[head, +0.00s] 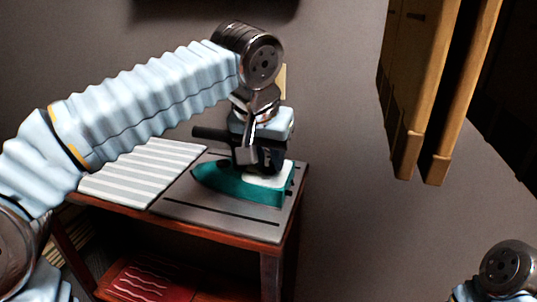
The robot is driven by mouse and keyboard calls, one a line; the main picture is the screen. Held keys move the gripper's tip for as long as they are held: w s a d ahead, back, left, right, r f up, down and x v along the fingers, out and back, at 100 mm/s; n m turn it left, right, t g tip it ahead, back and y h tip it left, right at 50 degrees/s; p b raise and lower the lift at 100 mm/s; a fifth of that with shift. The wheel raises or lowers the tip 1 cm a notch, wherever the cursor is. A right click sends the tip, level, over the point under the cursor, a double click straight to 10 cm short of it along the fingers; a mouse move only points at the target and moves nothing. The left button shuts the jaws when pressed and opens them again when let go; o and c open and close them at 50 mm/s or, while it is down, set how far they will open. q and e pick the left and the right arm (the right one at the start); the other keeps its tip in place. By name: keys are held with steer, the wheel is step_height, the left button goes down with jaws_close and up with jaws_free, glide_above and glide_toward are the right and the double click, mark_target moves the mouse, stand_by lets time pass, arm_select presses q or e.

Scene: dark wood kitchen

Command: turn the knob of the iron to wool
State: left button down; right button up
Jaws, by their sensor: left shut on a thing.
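The iron (240,186) has a teal base with a white part at its right end, and lies on a dark grey board on the small table. My left gripper (258,165) comes down over the iron from above and is shut on it. The gripper covers the upper part of the iron, so I cannot make out the knob, its markings or its setting. Of my right arm only a joint shows at the bottom right corner; its gripper is out of view.
The wooden table (230,232) stands against a grey wall. A striped white cloth (143,172) lies left of the iron. A red patterned item (150,280) is on the lower shelf. Wooden panels (425,90) hang at the upper right. The floor right of the table looks clear.

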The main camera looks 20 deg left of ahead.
arm_select(q)
steer(key=m+h, duration=0.1)
steer(key=m, duration=0.2)
steer(key=m+h+p, duration=0.1)
steer(key=m, duration=0.1)
steer(key=shift+w+a+r+m+g, duration=0.1)
steer(key=shift+a+m+g, duration=0.05)
steer(key=shift+m+g, duration=0.25)
steer(key=m+g+h+p, duration=0.1)
steer(key=m+p, duration=0.1)
steer(key=m, duration=0.3)
steer(key=shift+w+a+p, duration=0.1)
steer(key=shift+p, duration=0.2)
steer(key=shift+m+h, duration=0.3)
steer(key=c, duration=0.9)
jaws_free()
steer(key=v, duration=1.3)
steer(key=shift+w+a+r, duration=0.1)
steer(key=shift+w+r, duration=0.1)
steer(key=shift+r, duration=0.15)
